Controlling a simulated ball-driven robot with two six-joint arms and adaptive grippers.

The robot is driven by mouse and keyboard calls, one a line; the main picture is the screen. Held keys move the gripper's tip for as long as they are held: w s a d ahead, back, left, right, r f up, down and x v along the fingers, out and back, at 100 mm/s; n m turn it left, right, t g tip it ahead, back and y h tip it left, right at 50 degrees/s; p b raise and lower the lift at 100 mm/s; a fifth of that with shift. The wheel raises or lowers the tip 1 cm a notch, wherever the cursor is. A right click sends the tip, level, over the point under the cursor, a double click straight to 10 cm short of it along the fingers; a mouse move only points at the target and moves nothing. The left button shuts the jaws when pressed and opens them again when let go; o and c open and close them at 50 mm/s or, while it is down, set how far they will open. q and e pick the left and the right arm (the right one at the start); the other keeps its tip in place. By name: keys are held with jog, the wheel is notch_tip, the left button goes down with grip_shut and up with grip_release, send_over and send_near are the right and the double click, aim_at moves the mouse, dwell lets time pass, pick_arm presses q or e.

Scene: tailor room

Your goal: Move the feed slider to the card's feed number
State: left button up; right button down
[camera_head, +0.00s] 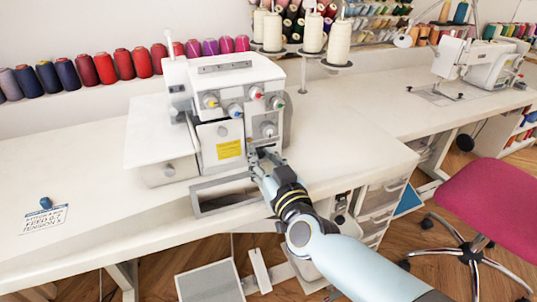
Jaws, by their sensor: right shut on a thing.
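The white overlock machine (207,88) stands on the white table, with several coloured dials and a yellow label on its front. My right gripper (262,156) is at the lower right of the machine's front, below the lowest dial. It is shut on a small part there, most likely the feed slider, which the gripper hides. The slider's scale and setting cannot be read. The card (45,219) lies flat on the table at the far left, under a small blue object (46,203). Its print is small; a feed line shows, but I cannot read its number surely. My left gripper is not in view.
A row of thread spools (104,68) runs along the back. Cream thread cones (313,33) stand behind the machine. An open tray (221,196) sits below its front. A second sewing machine (480,62) and a pink chair (492,205) are at right. The table's left is mostly clear.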

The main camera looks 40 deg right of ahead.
jog(key=shift+a, duration=0.2)
jog(key=c, duration=1.2)
grip_release()
jog(key=v, duration=1.2)
jog(key=shift+f, duration=0.1)
